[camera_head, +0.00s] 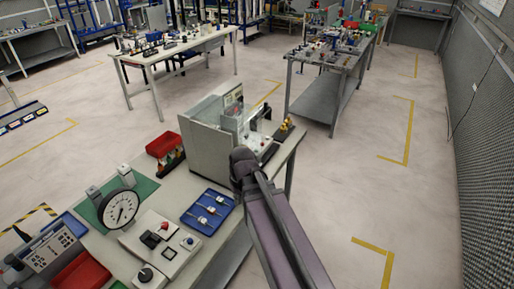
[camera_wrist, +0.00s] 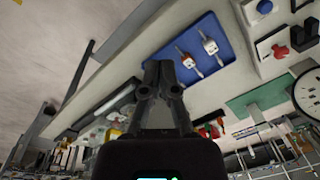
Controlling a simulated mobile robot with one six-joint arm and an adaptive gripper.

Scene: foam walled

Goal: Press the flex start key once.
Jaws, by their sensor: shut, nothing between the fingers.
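My gripper (camera_wrist: 158,72) is shut and empty in the wrist view, its fingertips together in front of the bench edge and the blue tray. No key is readable as the flex start key. A grey machine (camera_head: 200,150) with a small panel (camera_head: 233,100) stands at the bench's far end. My arm's dark end covers part of its right side in the head view.
A blue tray (camera_head: 190,220) with several small parts lies mid-bench; it also shows in the wrist view (camera_wrist: 222,75). Clear floor (camera_head: 340,185) lies to the right.

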